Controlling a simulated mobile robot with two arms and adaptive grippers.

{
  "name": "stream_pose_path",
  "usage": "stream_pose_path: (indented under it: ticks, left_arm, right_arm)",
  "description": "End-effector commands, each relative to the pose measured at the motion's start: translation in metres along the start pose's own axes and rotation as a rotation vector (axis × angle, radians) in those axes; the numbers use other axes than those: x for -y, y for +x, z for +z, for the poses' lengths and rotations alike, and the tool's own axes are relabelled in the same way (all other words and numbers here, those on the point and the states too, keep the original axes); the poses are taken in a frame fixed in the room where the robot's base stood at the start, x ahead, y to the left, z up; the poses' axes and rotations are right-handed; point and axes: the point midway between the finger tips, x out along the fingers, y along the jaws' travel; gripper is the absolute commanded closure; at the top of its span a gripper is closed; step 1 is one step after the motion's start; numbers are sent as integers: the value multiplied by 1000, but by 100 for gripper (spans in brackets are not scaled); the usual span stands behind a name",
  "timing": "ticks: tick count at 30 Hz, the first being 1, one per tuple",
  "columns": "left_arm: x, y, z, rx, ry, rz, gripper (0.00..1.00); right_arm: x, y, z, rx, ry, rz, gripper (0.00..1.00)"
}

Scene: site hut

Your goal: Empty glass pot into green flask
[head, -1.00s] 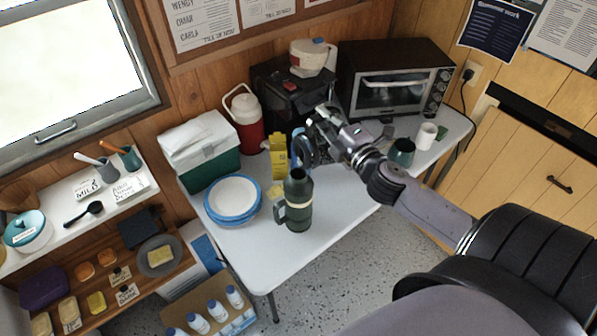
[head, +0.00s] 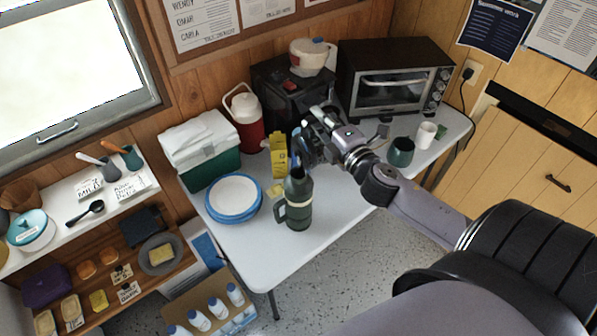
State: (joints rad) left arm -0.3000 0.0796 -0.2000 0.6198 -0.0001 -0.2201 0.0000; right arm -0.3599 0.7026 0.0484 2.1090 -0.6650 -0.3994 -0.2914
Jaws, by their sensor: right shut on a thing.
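The green flask (head: 298,205) stands upright on the white table near its front edge, with its handle to the left. My right gripper (head: 314,136) is above and behind the flask, shut on what looks like the glass pot (head: 298,147). The pot is small, dark and partly hidden by the fingers. It appears tilted with its lower end close to the flask's mouth. I cannot tell whether anything flows from it. My left gripper is not in view.
A yellow carton (head: 279,157) stands just behind the flask. Blue-rimmed plates (head: 234,198) and a green cooler (head: 213,172) are to the left, a red jug (head: 246,122) behind. A green mug (head: 401,152), white mug (head: 426,134) and toaster oven (head: 393,80) are to the right.

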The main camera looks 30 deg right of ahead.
Motion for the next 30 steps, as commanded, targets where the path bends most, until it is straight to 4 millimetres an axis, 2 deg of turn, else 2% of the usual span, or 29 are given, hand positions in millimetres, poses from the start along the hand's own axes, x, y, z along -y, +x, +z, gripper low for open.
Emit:
stream_pose_path:
  ticks: [30]
  left_arm:
    - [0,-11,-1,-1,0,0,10]
  right_arm:
    - [-7,0,-16,1,-105,4,100]
